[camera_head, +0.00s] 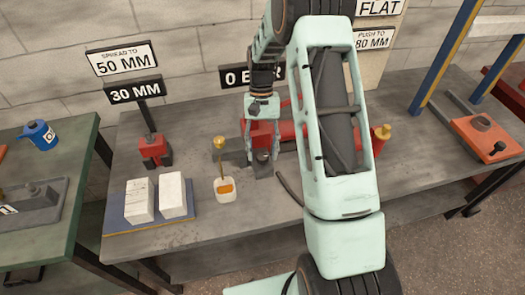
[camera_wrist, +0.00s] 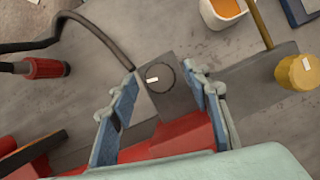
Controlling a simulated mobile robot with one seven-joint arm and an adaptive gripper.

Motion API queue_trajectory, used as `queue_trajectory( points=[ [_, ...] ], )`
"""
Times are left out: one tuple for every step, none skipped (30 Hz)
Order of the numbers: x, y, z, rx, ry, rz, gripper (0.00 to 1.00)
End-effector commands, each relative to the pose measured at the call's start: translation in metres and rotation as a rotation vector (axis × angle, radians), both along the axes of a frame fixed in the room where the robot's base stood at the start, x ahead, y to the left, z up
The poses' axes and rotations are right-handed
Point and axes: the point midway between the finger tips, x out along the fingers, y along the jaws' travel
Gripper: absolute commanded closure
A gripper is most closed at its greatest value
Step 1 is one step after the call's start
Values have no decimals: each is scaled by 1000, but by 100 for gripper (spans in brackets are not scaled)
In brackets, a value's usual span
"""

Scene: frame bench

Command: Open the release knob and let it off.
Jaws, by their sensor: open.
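The release knob (camera_wrist: 165,82) shows in the wrist view as a dark round disc with a white mark, on the grey end block (camera_wrist: 174,110) of a red pump body (camera_wrist: 185,138). My gripper (camera_wrist: 160,74) is open, with one blue-padded finger on each side of the knob in that view. I cannot see any contact between the pads and the knob. In the head view my gripper (camera_head: 262,150) points down over the pump's near end on the grey bench, and its fingers partly hide the knob. Nothing is held.
A white cup of orange fluid (camera_head: 226,190) stands left of the pump, near a yellow-topped rod (camera_head: 219,143). A black hose (camera_wrist: 100,38) curves close to one finger. White blocks (camera_head: 172,197) and a red clamp-like tool (camera_head: 155,150) are further left. The front bench strip is clear.

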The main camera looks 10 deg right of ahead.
Motion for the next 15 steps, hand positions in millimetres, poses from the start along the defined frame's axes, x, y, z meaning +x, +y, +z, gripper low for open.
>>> queue_trajectory(
  points=[
    [3, -1, 5, 0, -4, 0, 56],
    [5, -1, 9, 0, -4, 0, 56],
    [7, -1, 15, 0, -4, 0, 56],
    [9, -2, 20, 0, -5, 0, 56],
    [12, -2, 26, 0, -6, 0, 56],
    [15, -3, 34, 0, -6, 0, 56],
    [18, -3, 40, -1, -7, 0, 56],
    [20, -4, 46, 0, -6, 0, 56],
    [24, -5, 54, -1, -7, 0, 56],
    [26, -5, 60, 0, -5, 0, 56],
    [28, -6, 66, 0, -6, 0, 56],
    [31, -6, 73, -1, -6, 0, 56],
    [33, -7, 79, -1, -5, 1, 56],
    [35, -7, 83, -1, -5, 1, 56],
    [37, -8, 89, -1, -5, 1, 56]
  ],
)
